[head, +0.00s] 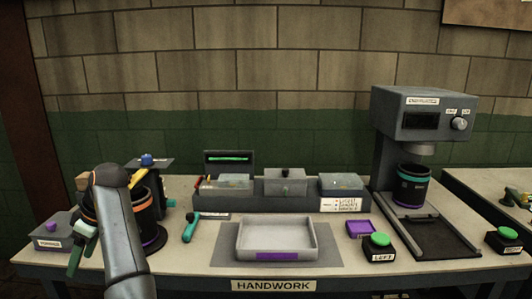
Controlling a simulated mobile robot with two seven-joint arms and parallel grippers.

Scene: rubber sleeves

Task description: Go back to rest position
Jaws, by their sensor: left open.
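My left arm rises from the lower left in the head view and bends over at the top. My left gripper (80,243) is at the left end of the bench, low beside a grey box with a purple knob (50,234). It is open, and I see nothing held in it. My arm partly hides it and a black round container with orange bands (152,222). My right gripper is out of view. A black sleeve-like cylinder with teal and purple bands (412,187) stands under the grey machine (420,112) at the right.
A pale tray (245,243) lies on a grey mat at the front middle. A teal-handled tool (190,228) lies left of it. A purple box (360,230) and green-topped buttons (380,241) (507,234) are at right. A grey rack (268,196) stands behind.

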